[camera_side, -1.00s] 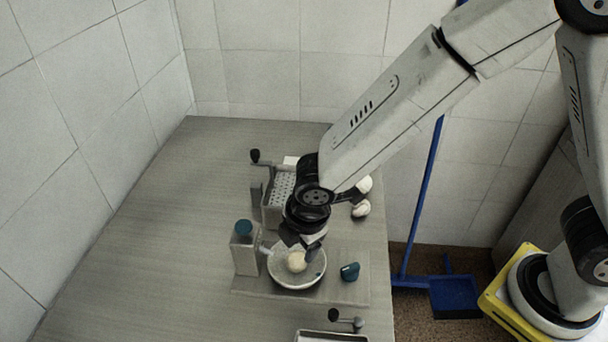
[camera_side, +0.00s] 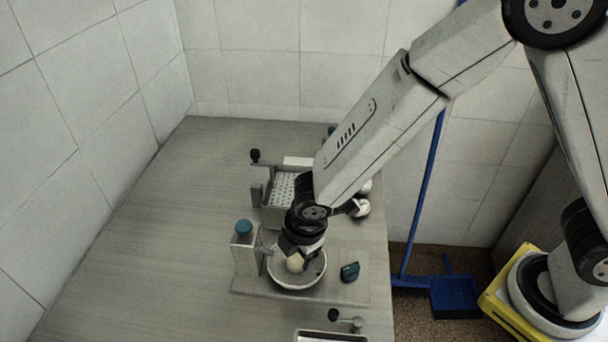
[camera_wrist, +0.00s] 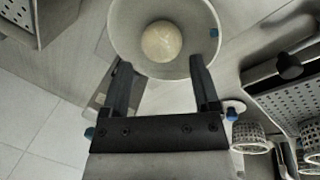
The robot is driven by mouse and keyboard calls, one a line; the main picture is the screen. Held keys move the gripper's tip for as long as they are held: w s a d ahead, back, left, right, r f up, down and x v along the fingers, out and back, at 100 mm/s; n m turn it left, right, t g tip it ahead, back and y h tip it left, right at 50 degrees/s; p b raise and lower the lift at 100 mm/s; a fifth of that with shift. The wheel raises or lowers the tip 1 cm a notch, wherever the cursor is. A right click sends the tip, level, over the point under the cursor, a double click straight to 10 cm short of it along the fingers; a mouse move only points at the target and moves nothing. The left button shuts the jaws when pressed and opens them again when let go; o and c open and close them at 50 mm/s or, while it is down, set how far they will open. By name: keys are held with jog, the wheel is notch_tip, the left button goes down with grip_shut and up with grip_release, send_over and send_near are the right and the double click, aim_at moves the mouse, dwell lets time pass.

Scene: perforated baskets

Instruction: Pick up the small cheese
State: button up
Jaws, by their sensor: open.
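The small cheese (camera_side: 295,263) is a pale, round ball lying in a white bowl (camera_side: 299,283). In the wrist view the cheese (camera_wrist: 162,41) sits near the middle of the bowl (camera_wrist: 122,22), just beyond my fingertips. My gripper (camera_side: 304,254) is above the bowl, close over the cheese and partly covering it in the side view. In the wrist view my gripper (camera_wrist: 158,66) is open, with its two dark fingers apart over the near rim of the bowl. Nothing is between the fingers. I cannot tell whether a finger touches the cheese.
A metal post with a blue knob (camera_side: 243,227) stands left of the bowl. A dark teal piece (camera_side: 349,272) lies to the right. A perforated basket (camera_side: 283,188) with a black-knobbed handle (camera_side: 255,155) is behind. The left side of the table (camera_side: 160,230) is clear.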

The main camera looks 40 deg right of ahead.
aim_at(297, 257)
jog(key=shift+x, duration=2)
jog(key=shift+s+d, duration=0.1)
grip_shut()
jog(key=shift+r, duration=0.15)
jog(key=shift+v, duration=0.8)
jog(key=s+d+r, duration=0.5)
jog(key=s+r, duration=0.6)
jog(key=s, duration=0.1)
jog(key=shift+s+d, duration=0.2)
jog(key=shift+d, duration=0.2)
